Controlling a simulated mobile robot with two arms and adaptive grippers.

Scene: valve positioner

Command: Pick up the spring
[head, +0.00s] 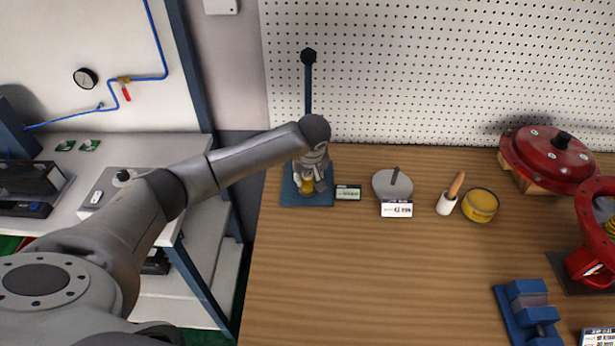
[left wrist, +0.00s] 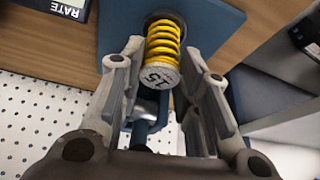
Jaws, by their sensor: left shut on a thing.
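The spring (head: 308,187) is a small yellow coil at the blue base plate on the left of the wooden bench. In the left wrist view the yellow spring (left wrist: 163,42) shows between the fingers, with a grey marked end cap facing the camera. My left gripper (head: 310,172) reaches down over it from above, and its fingers (left wrist: 165,52) are shut on the spring. The blue plate (left wrist: 112,28) lies just behind the spring in the wrist view. I cannot tell whether the spring touches the plate. My right gripper is not in view.
A blue lever (head: 308,88) with a black knob rises behind my gripper. The front middle of the bench is clear.

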